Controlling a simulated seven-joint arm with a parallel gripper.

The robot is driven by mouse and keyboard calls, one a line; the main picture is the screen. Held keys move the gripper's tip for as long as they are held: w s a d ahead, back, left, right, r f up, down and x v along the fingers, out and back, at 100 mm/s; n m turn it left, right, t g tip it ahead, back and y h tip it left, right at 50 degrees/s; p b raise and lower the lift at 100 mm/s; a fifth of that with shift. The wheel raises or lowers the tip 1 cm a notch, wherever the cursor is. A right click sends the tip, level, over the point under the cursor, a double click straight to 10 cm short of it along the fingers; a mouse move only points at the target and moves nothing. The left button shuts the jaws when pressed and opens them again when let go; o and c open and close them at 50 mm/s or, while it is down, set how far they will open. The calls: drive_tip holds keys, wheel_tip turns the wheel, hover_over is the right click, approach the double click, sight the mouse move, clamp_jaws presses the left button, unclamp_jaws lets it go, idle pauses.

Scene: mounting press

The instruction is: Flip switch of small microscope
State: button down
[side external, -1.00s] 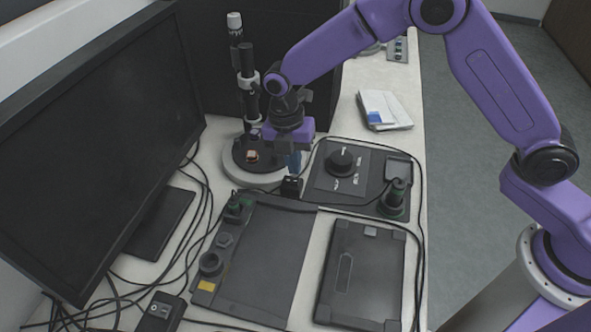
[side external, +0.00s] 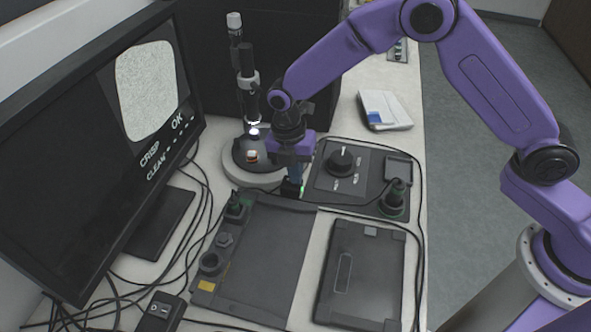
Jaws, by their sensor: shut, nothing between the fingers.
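The small microscope (side external: 248,95) stands upright on a round light base behind my gripper. Its lamp is lit and shines on a small sample (side external: 252,156) on the dark stage. A small black switch box (side external: 291,189) sits in front of the base and shows a green light. My gripper (side external: 294,180) points down with its fingers shut and empty, its tips at the top of the switch box. The tips hide part of the switch, so I cannot tell whether they touch it.
The monitor (side external: 150,95) on the left shows a grey speckled picture with "OK", "CRISP" and "CLEAN". A dark control panel with a knob (side external: 340,161) lies right of my gripper. A black tray (side external: 265,260) and flat case (side external: 362,275) lie in front. Cables run along the left.

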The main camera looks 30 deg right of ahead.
drive_tip(key=shift+f, duration=0.2)
drive_tip(key=shift+w+a+r, duration=0.15)
drive_tip(key=shift+w+a, duration=0.4)
drive_tip(key=shift+r, duration=0.1)
wheel_tip(320, 180, up, 14)
drive_tip(key=w+a, duration=0.1)
idle(0.4)
